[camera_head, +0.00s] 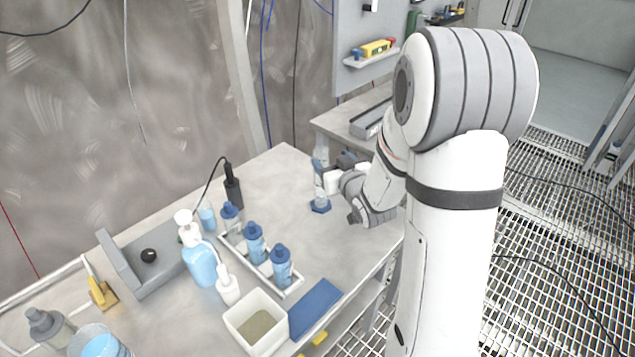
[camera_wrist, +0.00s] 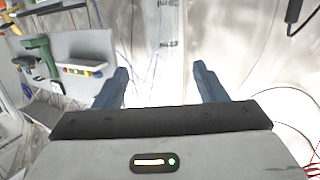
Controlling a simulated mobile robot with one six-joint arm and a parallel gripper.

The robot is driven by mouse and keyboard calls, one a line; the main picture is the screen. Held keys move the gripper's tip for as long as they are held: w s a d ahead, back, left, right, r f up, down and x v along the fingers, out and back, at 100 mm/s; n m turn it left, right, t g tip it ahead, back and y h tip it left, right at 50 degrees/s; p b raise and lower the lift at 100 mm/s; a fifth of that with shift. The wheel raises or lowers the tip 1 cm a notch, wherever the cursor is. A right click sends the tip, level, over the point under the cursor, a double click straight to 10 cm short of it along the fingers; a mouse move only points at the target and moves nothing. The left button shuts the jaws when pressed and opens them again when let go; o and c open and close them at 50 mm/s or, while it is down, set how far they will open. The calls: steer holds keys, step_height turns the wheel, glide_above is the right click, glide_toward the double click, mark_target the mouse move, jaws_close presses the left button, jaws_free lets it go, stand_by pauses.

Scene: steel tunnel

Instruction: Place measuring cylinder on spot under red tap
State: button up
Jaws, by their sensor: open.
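A clear measuring cylinder (camera_head: 320,194) with a blue hexagonal base stands upright near the back right of the grey bench. My gripper (camera_head: 330,165) is beside and partly in front of its upper part in the head view. The wrist view shows the two blue fingers of my gripper (camera_wrist: 160,84) spread apart with nothing visible between them. I cannot tell whether a finger touches the cylinder. The cylinder does not show in the wrist view. No red tap is visible in either view.
A rack (camera_head: 292,286) of blue-capped bottles, a pump bottle (camera_head: 200,262), a white bin (camera_head: 238,318) and a blue pad (camera_head: 315,306) crowd the bench's front and left. Bare bench top (camera_head: 283,190) lies left of the cylinder. A wall shelf (camera_head: 372,60) hangs behind.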

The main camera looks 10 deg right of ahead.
mark_target(319, 150)
steer(key=shift+w+a+f+t+y, duration=0.2)
steer(key=shift+f+t+y, duration=0.1)
steer(key=shift+f+y, duration=0.15)
steer(key=shift+w+a+f+t+y, duration=0.1)
steer(key=shift+w+f+t+y, duration=0.1)
steer(key=shift+f+t+y, duration=0.2)
steer(key=shift+w, duration=0.3)
steer(key=p+x, duration=0.1)
steer(key=x, duration=0.2)
steer(key=p+x, duration=0.1)
steer(key=x, duration=0.3)
steer(key=shift+d+f, duration=0.2)
steer(key=shift+f, duration=0.05)
jaws_close()
